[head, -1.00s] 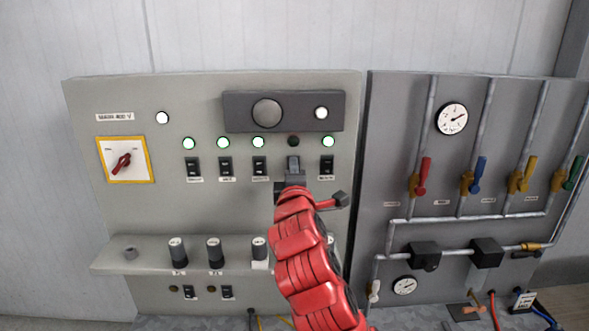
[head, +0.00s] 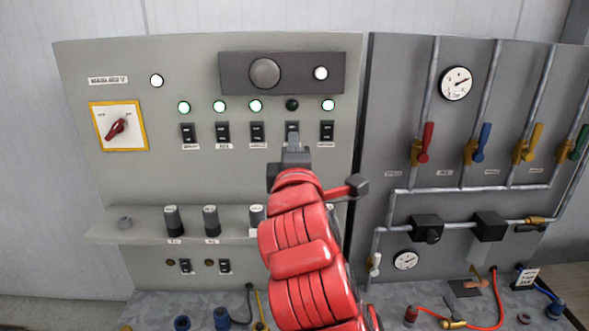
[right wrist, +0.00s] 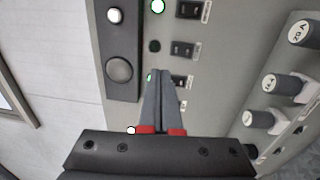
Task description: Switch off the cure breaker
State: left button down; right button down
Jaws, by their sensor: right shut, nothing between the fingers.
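A row of small black breakers sits on the grey panel. The fourth from the left (head: 292,126) has a dark lamp (head: 292,104) above it; the other lamps in that row glow. Its label is hidden behind my gripper, and the other labels are too blurred to read surely, so I cannot tell by text which is the cure breaker. My right gripper (head: 293,138) is shut and empty, its tips overlapping the lower part of the fourth breaker. In the right wrist view, that breaker (right wrist: 183,48) shows clear beyond the closed fingertips (right wrist: 160,72). My left gripper is out of view.
A red rotary main switch (head: 117,128) is at the left. A shelf (head: 142,229) with several knobs juts out below the breakers. To the right stands a pipe panel (head: 385,110) with coloured valve handles and gauges. Hoses lie on the bench below.

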jog(key=shift+s+b, duration=0.85)
jog(key=shift+s, duration=0.25)
jog(key=shift+s+r, duration=0.1)
jog(key=shift+s, duration=0.05)
